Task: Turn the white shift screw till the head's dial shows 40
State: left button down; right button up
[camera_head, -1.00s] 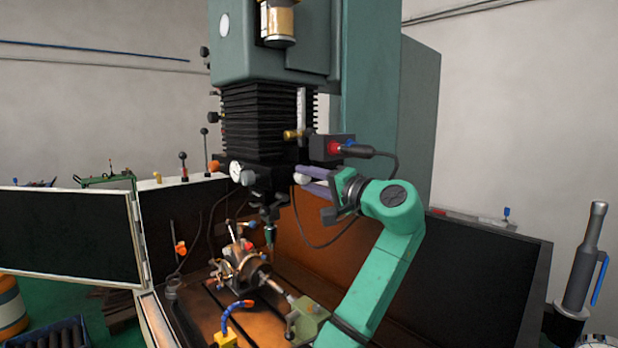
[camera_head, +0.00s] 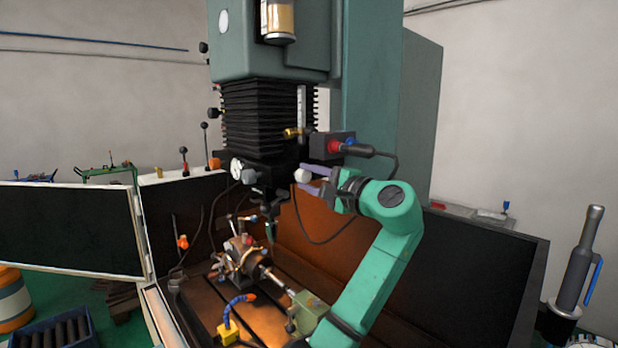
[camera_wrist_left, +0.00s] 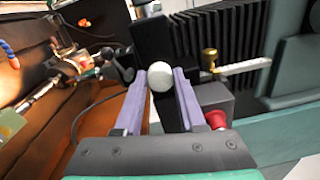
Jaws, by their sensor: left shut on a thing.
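The white shift screw (camera_head: 301,175) shows as a round white knob on the right side of the machine's dark head (camera_head: 262,172). My left gripper (camera_head: 311,178) comes to it from the right, with one purple finger above and one below. In the left wrist view the white knob (camera_wrist_left: 162,77) sits between the tips of my left gripper (camera_wrist_left: 160,88), which is shut on it. The dial (camera_head: 236,168) is a small white face on the left of the head; its reading is too small to make out. My right gripper is not in view.
A black box with a red button (camera_head: 334,146) and a cable sits just above my gripper. A brass knob (camera_head: 293,132) is beside it. Below are a clamped workpiece fixture (camera_head: 240,255), a blue hose (camera_head: 240,299) and the slotted table.

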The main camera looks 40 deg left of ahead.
pick_arm(q)
jog(key=shift+r, duration=0.1)
jog(key=shift+c, duration=2.4)
grip_release()
jog(key=s+d+p, duration=0.1)
jog(key=d, duration=1.3)
jog(key=shift+s+d+f, duration=0.25)
jog(key=shift+s+f, duration=0.05)
